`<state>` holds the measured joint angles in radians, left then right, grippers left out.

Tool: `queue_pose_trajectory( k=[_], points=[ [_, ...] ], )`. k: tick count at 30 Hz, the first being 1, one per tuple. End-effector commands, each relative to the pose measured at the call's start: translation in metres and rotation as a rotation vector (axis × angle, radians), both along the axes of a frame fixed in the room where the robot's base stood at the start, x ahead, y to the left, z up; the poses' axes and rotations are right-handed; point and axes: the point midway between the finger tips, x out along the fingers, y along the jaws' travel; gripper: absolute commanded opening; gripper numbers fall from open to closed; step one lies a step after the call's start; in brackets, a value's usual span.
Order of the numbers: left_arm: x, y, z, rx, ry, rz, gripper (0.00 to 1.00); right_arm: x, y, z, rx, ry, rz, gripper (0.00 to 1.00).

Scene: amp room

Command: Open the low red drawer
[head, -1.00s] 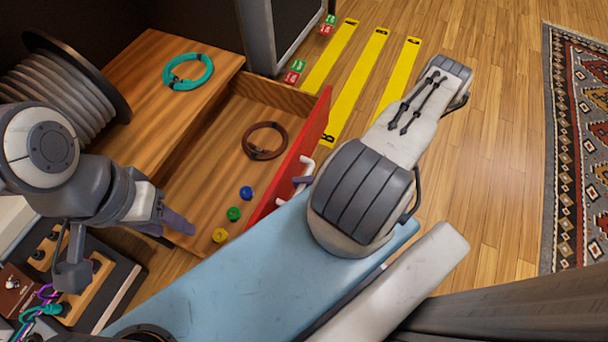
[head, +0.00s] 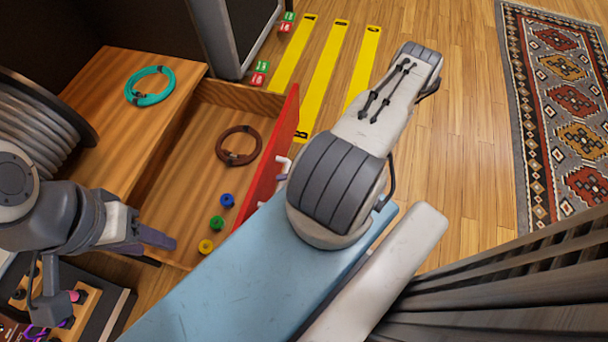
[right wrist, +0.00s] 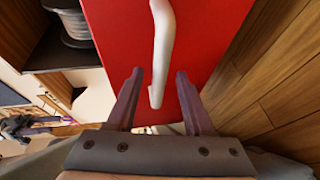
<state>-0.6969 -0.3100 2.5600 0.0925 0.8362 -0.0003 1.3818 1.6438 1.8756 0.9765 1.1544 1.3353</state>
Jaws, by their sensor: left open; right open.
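The low red drawer (head: 267,171) stands pulled out from its wooden cabinet, so its wooden inside shows in the head view. A coil of brown cable (head: 239,145) and blue, green and yellow knobs lie in it. Its white handle (right wrist: 161,50) runs down the red front in the right wrist view. My right gripper (right wrist: 159,80) is open, with a finger on each side of the handle's lower end; I cannot tell whether they touch it. In the head view my right arm mostly hides that gripper. My left gripper (head: 157,244) is open and empty near the drawer's near end.
A teal cable coil (head: 150,86) lies on the cabinet top. Yellow strips (head: 323,80) and small red and green blocks lie on the wooden floor beyond. A patterned rug (head: 560,110) is at the right. A ribbed grey reel (head: 35,120) stands at the left.

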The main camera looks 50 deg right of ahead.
Motion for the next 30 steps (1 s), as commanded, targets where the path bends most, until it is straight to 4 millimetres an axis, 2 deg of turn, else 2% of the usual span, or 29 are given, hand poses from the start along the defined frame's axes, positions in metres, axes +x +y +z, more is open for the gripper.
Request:
queue_pose_trajectory(
  k=[6,12,18,30],
  points=[
    [0.0,0.0,0.014,0.0,0.0,0.0,0.5,-0.028,-0.036,0.011,-0.005,-0.001,-0.006,0.52],
    [0.0,0.0,0.02,0.0,0.0,0.0,0.5,-0.047,-0.058,0.015,-0.003,0.0,-0.004,0.52],
    [0.0,0.0,0.021,0.0,0.0,0.0,0.5,-0.054,-0.065,0.016,-0.002,0.001,-0.001,0.52],
    [0.0,0.0,0.02,0.0,0.0,0.0,0.5,-0.054,-0.065,0.016,-0.001,0.001,-0.001,0.52]
  ],
)
